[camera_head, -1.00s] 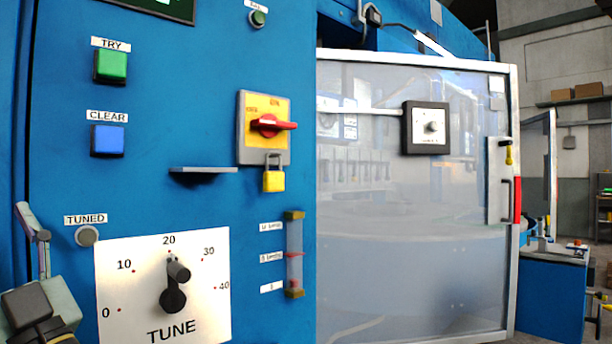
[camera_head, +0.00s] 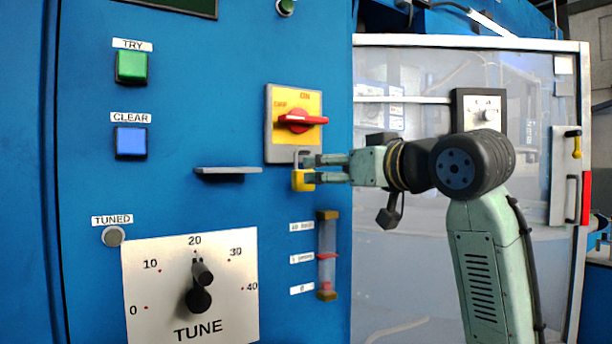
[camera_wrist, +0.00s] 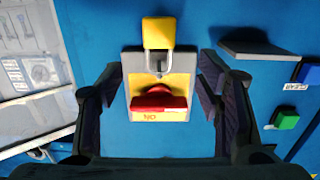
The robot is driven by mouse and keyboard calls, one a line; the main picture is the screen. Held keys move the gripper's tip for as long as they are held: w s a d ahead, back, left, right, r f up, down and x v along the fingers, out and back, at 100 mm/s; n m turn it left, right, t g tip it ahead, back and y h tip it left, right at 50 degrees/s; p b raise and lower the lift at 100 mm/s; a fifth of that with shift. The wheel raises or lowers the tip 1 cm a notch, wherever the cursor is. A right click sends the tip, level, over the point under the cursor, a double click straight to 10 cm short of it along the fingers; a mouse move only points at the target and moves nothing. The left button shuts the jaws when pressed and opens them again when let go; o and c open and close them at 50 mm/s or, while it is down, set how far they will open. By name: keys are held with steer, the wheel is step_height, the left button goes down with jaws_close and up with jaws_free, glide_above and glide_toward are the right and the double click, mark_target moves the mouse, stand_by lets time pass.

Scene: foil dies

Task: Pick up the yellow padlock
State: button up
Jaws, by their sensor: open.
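The yellow padlock (camera_head: 301,181) hangs by its metal shackle from the lower edge of the yellow and grey switch plate (camera_head: 272,140) on the blue panel. My gripper (camera_head: 309,169) is at the padlock from the right, its fingers pointing at the panel. In the wrist view the padlock (camera_wrist: 158,33) shows whole at the top, with the shackle below it. There my gripper (camera_wrist: 208,78) is open, one finger on each side of the switch plate, with nothing between the pads but the plate and shackle in the background. Whether a finger touches the padlock I cannot tell.
The red switch handle (camera_head: 302,121) sticks out just above the padlock. A small grey shelf (camera_head: 228,171) juts from the panel to the left. A sight tube (camera_head: 327,256) is below. A framed clear door (camera_head: 400,290) lies to the right, behind my arm.

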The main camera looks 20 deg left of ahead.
mark_target(297, 177)
steer(key=p+x, duration=0.2)
steer(key=x, duration=0.6)
steer(key=shift+f, duration=0.3)
steer(key=shift+w, duration=0.1)
steer(key=shift+c, duration=0.4)
steer(key=c, duration=1.2)
